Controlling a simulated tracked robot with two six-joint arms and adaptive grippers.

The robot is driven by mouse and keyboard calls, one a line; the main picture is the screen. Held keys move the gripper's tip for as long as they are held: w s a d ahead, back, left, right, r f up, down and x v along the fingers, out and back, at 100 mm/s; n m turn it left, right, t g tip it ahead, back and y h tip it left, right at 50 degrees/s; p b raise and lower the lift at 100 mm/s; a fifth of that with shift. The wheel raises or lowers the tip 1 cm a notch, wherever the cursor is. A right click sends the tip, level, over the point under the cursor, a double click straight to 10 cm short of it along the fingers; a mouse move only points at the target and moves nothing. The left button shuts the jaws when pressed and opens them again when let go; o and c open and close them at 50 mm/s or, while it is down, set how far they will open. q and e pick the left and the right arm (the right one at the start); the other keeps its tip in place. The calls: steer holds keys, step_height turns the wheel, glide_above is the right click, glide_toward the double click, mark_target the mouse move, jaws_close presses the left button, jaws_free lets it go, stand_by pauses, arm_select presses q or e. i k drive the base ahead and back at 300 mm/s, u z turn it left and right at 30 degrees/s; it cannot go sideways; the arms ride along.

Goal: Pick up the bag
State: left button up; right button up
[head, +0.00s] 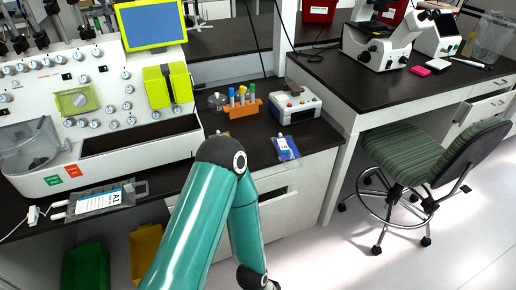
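A clear flat bag (98,200) with a white label marked "A1" lies on the dark bench at the left, in front of the white machine. A smaller blue-and-clear packet (286,148) with a white label lies near the bench's front edge, right of centre; I cannot tell whether it is also a bag. One of my teal arms rises from the bottom centre, bends near the bench edge and runs back down. Its dark wrist is cut off at the bottom edge. Neither gripper's fingers show.
The white cell-processing machine (100,160) fills the left. An orange rack (243,108) of several tubes and a small white device (296,108) stand behind the packet. Green (86,268) and yellow (146,250) bins sit below the bench. A green stool (405,153) stands at the right.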

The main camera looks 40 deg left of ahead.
mark_target(285, 147)
steer(key=u, duration=0.4)
steer(key=i, duration=1)
steer(key=z, duration=0.05)
